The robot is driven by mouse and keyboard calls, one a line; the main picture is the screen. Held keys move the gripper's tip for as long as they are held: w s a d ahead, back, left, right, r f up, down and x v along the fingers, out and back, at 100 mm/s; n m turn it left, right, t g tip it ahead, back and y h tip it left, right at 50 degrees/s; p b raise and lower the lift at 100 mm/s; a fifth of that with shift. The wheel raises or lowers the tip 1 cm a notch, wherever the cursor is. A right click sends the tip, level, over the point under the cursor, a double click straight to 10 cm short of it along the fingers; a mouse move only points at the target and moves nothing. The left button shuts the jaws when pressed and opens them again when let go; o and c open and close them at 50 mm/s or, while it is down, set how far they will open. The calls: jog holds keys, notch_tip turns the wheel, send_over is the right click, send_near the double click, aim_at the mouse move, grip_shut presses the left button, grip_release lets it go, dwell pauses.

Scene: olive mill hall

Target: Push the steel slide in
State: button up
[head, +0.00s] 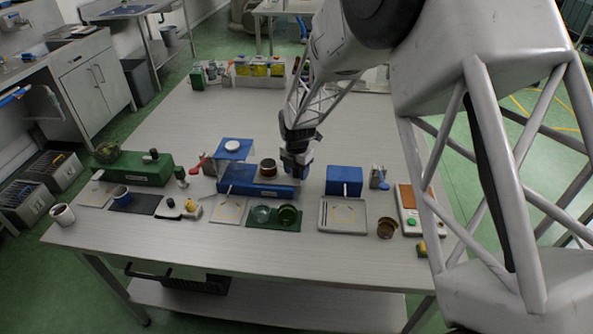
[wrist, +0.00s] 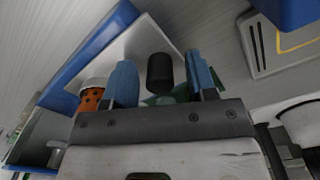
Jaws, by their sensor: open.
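The steel slide (wrist: 135,48) shows in the wrist view as a pale grey plate in a blue housing, with a black knob (wrist: 160,72) on it. The blue housing (head: 245,187) stands mid-table in the head view. My gripper (head: 296,172) is low over its right end and hides much of the slide there. In the wrist view my gripper (wrist: 163,70) is open, with one blue finger on each side of the knob. Gaps show between knob and fingers. How far the slide is out I cannot tell.
A perforated orange-brown cup (head: 268,167) sits on the housing, left of my gripper; a blue box (head: 344,180) stands to the right. A green machine (head: 140,168) stands at left. Small trays and dishes line the front. The table behind is mostly clear.

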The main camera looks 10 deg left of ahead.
jog(key=shift+c, duration=0.2)
grip_shut()
jog(key=shift+a, duration=3.8)
jog(key=shift+o, duration=0.2)
grip_release()
jog(key=shift+r, duration=0.1)
jog(key=shift+r, duration=3.8)
